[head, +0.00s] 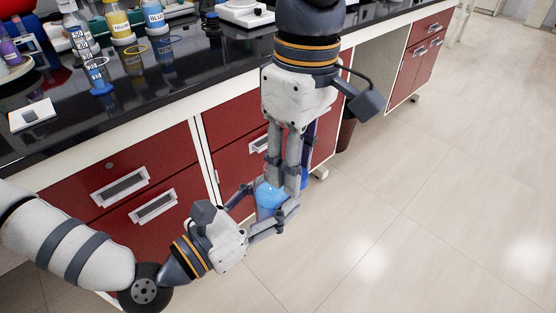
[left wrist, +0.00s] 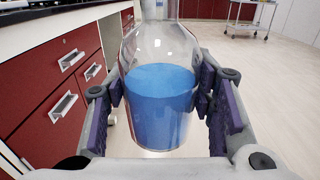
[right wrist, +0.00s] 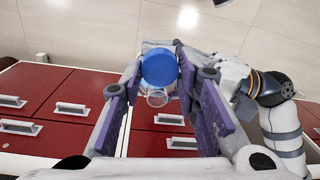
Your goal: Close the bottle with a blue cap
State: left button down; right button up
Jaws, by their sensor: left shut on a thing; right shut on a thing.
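A clear glass bottle (left wrist: 160,95) with blue liquid stands upright between the fingers of my left gripper (head: 268,202), which is shut on its body. The bottle (head: 270,197) is held in the air in front of the red cabinets. My right gripper (head: 287,172) points down from above, just over the bottle. In the right wrist view it is shut on a blue cap (right wrist: 158,68), with clear glass showing right by the cap. The left wrist view cuts off the bottle's top, so I cannot tell whether the cap touches the mouth.
The black bench top (head: 165,85) holds a graduated cylinder (head: 82,50), a yellow bottle (head: 119,24), a blue-labelled bottle (head: 154,18) and a white balance (head: 245,13). Red drawers (head: 120,183) with handles stand close behind my grippers. The floor to the right is clear.

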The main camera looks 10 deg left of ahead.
jog(key=shift+n+t, duration=0.4)
jog(key=shift+n, duration=0.4)
jog(key=a+r, duration=0.1)
jog(key=r, duration=0.1)
jog(key=w+a+r, duration=0.1)
jog(key=r, duration=0.1)
jog(key=w+a+r, duration=0.1)
jog(key=r, duration=0.1)
jog(key=shift+w+a, duration=0.1)
jog(key=shift+a, duration=0.3)
jog(key=shift+f, duration=1.95)
jog(key=shift+f, duration=0.9)
jog(key=shift+f, duration=0.55)
